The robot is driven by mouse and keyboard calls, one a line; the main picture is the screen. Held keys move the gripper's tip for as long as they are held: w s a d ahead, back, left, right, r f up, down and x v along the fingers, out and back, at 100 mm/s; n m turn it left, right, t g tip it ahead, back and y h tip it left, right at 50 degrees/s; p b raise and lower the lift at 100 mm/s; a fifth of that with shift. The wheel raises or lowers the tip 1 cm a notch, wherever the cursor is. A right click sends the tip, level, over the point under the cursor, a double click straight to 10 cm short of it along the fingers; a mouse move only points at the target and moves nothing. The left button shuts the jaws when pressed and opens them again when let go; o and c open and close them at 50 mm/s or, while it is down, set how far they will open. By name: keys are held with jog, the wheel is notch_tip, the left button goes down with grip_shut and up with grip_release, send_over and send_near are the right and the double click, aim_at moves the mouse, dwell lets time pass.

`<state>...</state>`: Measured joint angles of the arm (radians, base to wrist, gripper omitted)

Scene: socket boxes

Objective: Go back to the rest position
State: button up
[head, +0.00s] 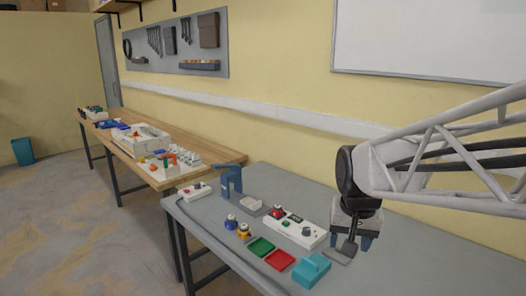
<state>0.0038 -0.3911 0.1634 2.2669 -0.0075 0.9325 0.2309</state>
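My gripper (351,241) hangs over the right part of the grey table (430,262), pointing down. Its two blue fingertips are apart, and I see nothing clearly held between them. A dark grey flat piece (341,254) shows just below and in front of the fingers; I cannot tell whether it touches them. My arm reaches in from the right edge of the picture.
On the table are a teal block with a handle (311,269), red (280,261) and green (261,247) trays, a white control box (298,229), blue (231,223) and yellow (244,231) knobbed pieces, and a blue stand (232,181). The table's right part is clear.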

jog(key=s+f+n, duration=0.2)
jog(key=s, duration=1.3)
jog(key=shift+s+f+t, duration=0.25)
jog(key=shift+s+t, duration=0.05)
